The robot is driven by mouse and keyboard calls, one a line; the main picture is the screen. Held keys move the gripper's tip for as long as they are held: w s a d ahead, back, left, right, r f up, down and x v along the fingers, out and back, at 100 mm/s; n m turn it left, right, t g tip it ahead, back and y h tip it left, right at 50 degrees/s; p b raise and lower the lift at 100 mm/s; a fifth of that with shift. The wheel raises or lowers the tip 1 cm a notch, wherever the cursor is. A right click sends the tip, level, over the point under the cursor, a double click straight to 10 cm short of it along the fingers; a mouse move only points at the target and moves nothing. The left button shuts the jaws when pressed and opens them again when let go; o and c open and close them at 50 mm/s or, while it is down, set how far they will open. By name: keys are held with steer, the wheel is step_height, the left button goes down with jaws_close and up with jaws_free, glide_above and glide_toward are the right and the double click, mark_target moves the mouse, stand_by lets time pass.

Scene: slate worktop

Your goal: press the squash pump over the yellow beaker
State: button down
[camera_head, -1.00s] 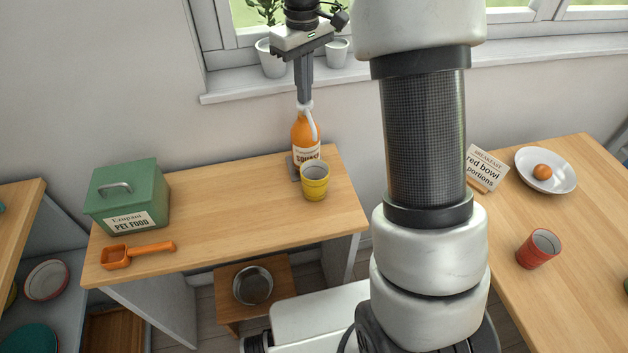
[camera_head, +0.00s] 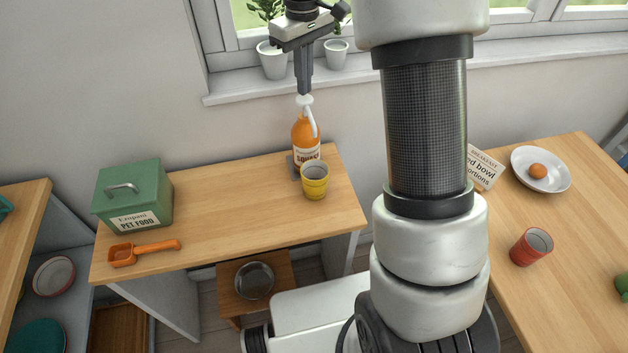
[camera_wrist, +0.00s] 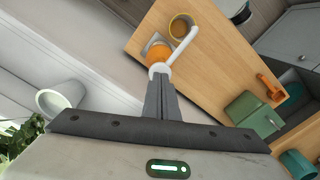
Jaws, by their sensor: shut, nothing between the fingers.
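The orange squash bottle (camera_head: 305,134) stands upright at the back right of the wooden table, with a white pump head (camera_head: 304,100) and spout on top. The yellow beaker (camera_head: 315,182) stands just in front of it. In the wrist view the white spout (camera_wrist: 182,47) reaches from the bottle to the rim of the yellow beaker (camera_wrist: 181,25). My gripper (camera_head: 304,92) is shut and empty, pointing down directly over the pump head. Its tips are at or just above the pump top; I cannot tell if they touch. What the beaker holds is unclear.
A green pet food box (camera_head: 133,196) and an orange scoop (camera_head: 143,252) are on the left of the table. White pots (camera_head: 273,60) stand on the windowsill behind my gripper. The right table (camera_head: 575,205) holds a sign, a plate and a red cup. The table's middle is clear.

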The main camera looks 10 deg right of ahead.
mark_target(305, 98)
steer(key=shift+f, duration=0.15)
steer(key=shift+f+b, duration=0.95)
steer(key=shift+f, duration=0.7)
steer(key=shift+r, duration=0.1)
steer(key=shift+r+p, duration=1.7)
steer(key=shift+r, duration=0.05)
steer(key=shift+f, duration=0.2)
